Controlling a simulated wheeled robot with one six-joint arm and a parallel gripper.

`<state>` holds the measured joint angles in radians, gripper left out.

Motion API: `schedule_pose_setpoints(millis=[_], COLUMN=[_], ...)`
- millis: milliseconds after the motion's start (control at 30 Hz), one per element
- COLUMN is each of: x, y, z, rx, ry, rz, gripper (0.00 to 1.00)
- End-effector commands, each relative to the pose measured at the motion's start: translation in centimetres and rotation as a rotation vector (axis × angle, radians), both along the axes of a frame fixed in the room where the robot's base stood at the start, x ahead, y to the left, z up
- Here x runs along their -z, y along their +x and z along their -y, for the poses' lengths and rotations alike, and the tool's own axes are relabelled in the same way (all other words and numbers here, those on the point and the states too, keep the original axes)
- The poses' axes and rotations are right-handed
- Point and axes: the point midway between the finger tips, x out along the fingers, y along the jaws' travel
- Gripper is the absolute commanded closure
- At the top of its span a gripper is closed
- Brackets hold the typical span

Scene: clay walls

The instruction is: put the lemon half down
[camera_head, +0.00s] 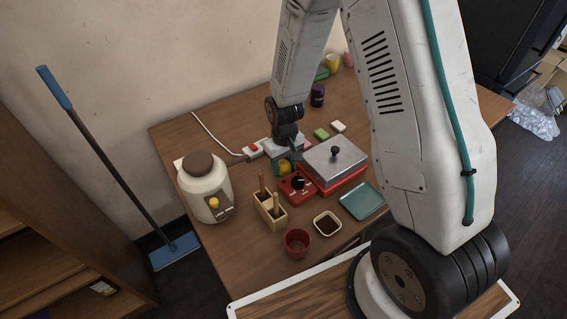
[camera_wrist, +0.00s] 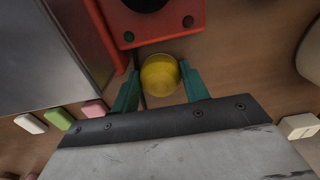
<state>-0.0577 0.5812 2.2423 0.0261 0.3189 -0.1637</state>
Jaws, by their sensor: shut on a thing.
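The lemon half (camera_wrist: 160,75) is a yellow rounded piece between the two green fingers of my gripper (camera_wrist: 161,82) in the wrist view. My gripper is shut on it. In the head view the lemon half (camera_head: 284,167) shows as a small yellow spot below my gripper (camera_head: 290,160), just behind the red base with the black knob (camera_head: 297,186). Brown tabletop shows around it. I cannot tell whether the lemon half touches the table.
A red cooker with a metal lid (camera_head: 335,160) stands close on the right. A wooden holder (camera_head: 271,210), a cream jar (camera_head: 205,187), a red cup (camera_head: 297,242), a small dish (camera_head: 327,223) and a teal tray (camera_head: 362,200) stand nearby. A power strip (camera_head: 262,148) lies behind.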

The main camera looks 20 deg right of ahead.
Motion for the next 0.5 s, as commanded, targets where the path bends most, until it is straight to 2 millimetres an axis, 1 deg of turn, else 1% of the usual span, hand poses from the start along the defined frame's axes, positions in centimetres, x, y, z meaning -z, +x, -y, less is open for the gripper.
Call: schedule_pose_setpoints(millis=[233, 267, 300, 333, 500], x=[0.28, 0.23, 0.21, 0.21, 0.2], y=[-0.02, 0.0, 0.0, 0.0, -0.01], z=[0.01, 0.01, 0.01, 0.01, 0.01], rx=[0.001, 0.001, 0.001, 0.001, 0.001], ry=[0.0, 0.0, 0.0, 0.0, 0.0], rz=[-0.001, 0.0, 0.0, 0.0, 0.0], gripper=[0.77, 0.47, 0.36, 0.33, 0.33])
